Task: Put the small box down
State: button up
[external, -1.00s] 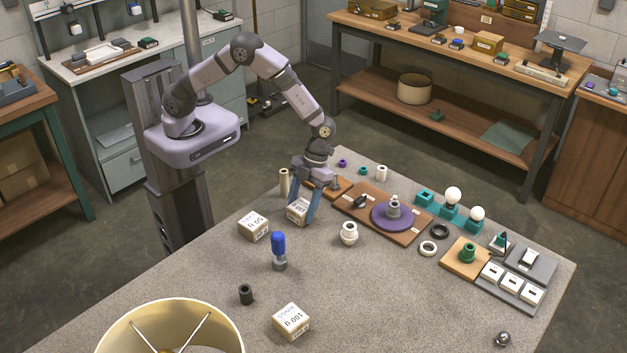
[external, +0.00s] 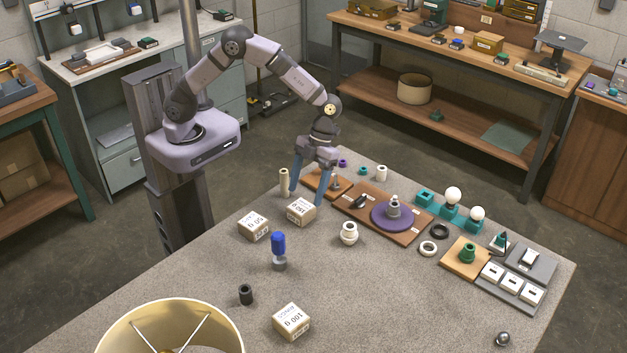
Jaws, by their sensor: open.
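A small white-and-tan box (external: 301,211) with dark print on its top rests on the grey table (external: 360,290), left of the wooden board with the purple disc. My gripper (external: 306,198) is open, its blue fingers apart and pointing down above and behind the box. It holds nothing. A second similar box (external: 253,226) lies a little to the left, and a third box (external: 291,321) lies near the front.
A blue-topped bulb-like part (external: 279,250) stands in front of the boxes. A white ringed part (external: 349,233) and the purple disc on its board (external: 393,216) are to the right. A cream cylinder (external: 284,182) stands close to the left finger. The table's centre front is clear.

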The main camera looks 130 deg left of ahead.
jog(key=shift+b+v, duration=0.6)
jog(key=shift+v, duration=2.3)
jog(key=shift+d, duration=0.1)
jog(key=s+d+f+n+y, duration=0.2)
jog(key=s+d+n, duration=0.5)
jog(key=s+n, duration=0.2)
jog(key=s+d+f+n+y, duration=0.1)
jog(key=s+d+n+y, duration=0.1)
jog(key=s+d+n, duration=0.6)
jog(key=shift+s+d+f+n+y, duration=0.3)
jog(key=shift+s+f+n, duration=0.1)
jog(key=shift+s+n, duration=0.1)
